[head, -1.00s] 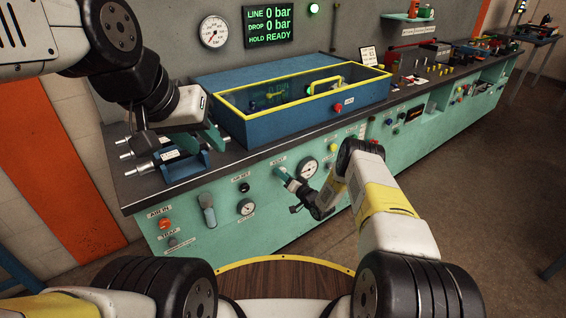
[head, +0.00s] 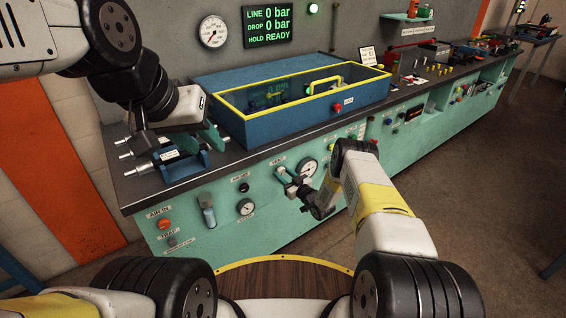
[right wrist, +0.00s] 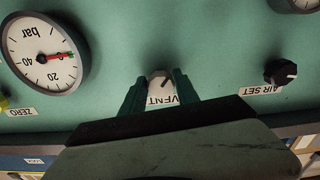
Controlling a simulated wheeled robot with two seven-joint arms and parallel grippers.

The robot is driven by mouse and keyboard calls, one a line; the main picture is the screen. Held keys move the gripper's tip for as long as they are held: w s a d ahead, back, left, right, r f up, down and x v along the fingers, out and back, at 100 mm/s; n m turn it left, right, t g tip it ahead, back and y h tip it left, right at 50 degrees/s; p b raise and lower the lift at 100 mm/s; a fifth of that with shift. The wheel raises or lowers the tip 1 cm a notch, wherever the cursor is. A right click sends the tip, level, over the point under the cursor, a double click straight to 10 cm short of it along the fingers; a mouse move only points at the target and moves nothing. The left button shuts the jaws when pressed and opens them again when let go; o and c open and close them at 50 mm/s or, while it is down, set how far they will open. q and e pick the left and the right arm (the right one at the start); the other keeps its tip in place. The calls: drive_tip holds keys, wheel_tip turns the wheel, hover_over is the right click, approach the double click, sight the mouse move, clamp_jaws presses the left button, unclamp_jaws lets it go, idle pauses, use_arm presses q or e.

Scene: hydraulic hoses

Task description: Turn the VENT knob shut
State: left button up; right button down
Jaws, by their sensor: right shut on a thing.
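The VENT knob (right wrist: 160,82) is a small pale knob with a dark pointer line on the green panel, above its VENT label (right wrist: 163,100) in the right wrist view. The line slants to the upper right there. My right gripper (right wrist: 157,86) is shut on the knob, one green finger on each side. In the head view the right gripper (head: 285,178) is at the panel just below the VENT label and hides the knob. My left gripper (head: 183,140) is over the bench top near a blue fixture (head: 185,168), its fingers apart.
The AIR SET knob (right wrist: 281,73) and a bar gauge (right wrist: 45,55) flank the VENT knob. A blue box with a yellow rim (head: 290,103) stands on the bench. The display (head: 268,25) reads LINE 0 bar, DROP 0 bar, HOLD READY.

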drive_tip(key=n, duration=0.3)
drive_tip(key=shift+d+n, duration=0.1)
drive_tip(key=shift+n, duration=2.1)
drive_tip(key=c, duration=0.9)
unclamp_jaws()
drive_tip(key=v, duration=0.7)
drive_tip(key=shift+s+d, duration=0.25)
drive_tip(key=shift+d, duration=0.05)
drive_tip(key=shift+r, duration=0.1)
